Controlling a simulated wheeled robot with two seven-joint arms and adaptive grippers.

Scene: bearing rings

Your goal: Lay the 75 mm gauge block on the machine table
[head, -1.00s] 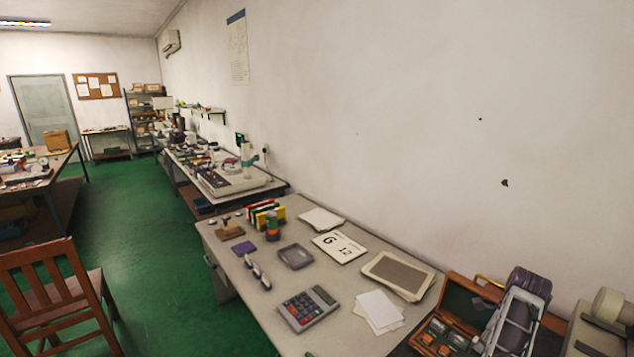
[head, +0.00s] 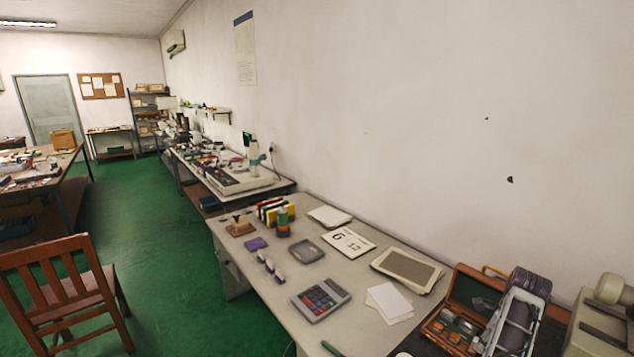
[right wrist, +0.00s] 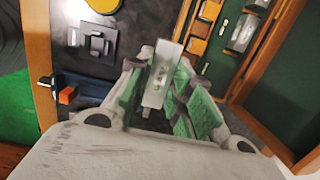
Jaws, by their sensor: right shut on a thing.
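My right gripper (right wrist: 165,90), with green pads, is shut on a small metal gauge block (right wrist: 158,80) in the right wrist view. The block has markings too blurred to read. In the head view my right arm (head: 518,318) is over the right side of an open wooden case (head: 434,326); its fingertips and the block are hidden there. In the right wrist view the case's green-lined lid (right wrist: 291,80) is at the right. I cannot clearly identify the machine table. My left gripper is in neither current view.
The case holds other metal blocks (right wrist: 243,33) and orange pieces. A dark surface (right wrist: 135,32) carries a dark square piece (right wrist: 96,43). A beige machine (head: 598,325) stands at the far right.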

